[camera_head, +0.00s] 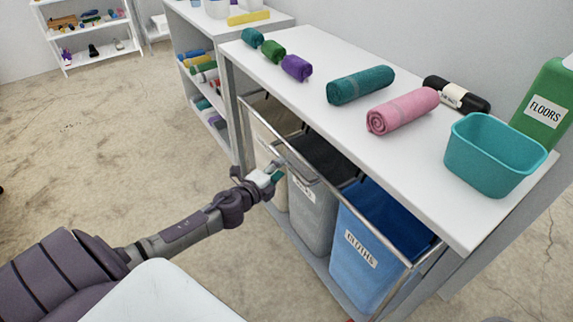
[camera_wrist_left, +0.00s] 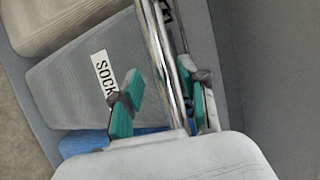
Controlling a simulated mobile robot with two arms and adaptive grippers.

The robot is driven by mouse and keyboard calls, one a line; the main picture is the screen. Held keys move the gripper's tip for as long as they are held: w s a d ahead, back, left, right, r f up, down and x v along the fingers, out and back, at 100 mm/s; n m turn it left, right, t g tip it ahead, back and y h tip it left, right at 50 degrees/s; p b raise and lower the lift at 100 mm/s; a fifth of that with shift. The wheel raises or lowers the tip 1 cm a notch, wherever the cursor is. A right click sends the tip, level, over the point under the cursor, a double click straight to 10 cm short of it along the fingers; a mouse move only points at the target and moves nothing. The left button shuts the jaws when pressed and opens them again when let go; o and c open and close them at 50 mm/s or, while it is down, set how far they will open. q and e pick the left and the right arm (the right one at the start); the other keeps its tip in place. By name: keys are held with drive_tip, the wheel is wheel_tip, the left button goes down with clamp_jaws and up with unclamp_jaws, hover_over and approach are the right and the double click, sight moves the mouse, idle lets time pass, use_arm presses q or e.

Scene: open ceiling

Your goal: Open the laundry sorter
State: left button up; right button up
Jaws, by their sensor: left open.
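The laundry sorter (camera_head: 390,248) stands under a white counter in the head view, with a metal rail along its front. It holds a beige bag (camera_head: 272,135), a grey bag (camera_head: 312,215) and a blue bag (camera_head: 365,262) labelled CLOTHS. Part of their open tops shows in front of the counter edge. My left gripper (camera_head: 274,174) is at the sorter's front, by the grey bag. In the left wrist view its open fingers (camera_wrist_left: 164,98) lie on either side of the chrome bar (camera_wrist_left: 166,68). Contact with the bar cannot be told. My right gripper is out of view.
The counter top (camera_head: 310,65) holds rolled towels (camera_head: 360,84), a teal tub (camera_head: 490,155) and a green FLOORS bottle (camera_head: 545,105). A stocked shelf (camera_head: 205,85) stands beyond the sorter. The floor (camera_head: 110,150) left of the sorter is clear.

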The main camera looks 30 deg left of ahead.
use_arm(q)
drive_tip(key=shift+w+f, duration=0.2)
drive_tip(key=shift+w, duration=0.9)
drive_tip(key=shift+w+f, duration=0.2)
drive_tip(key=shift+w, duration=0.85)
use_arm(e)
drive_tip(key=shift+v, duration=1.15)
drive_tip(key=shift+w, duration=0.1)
use_arm(q)
clamp_jaws()
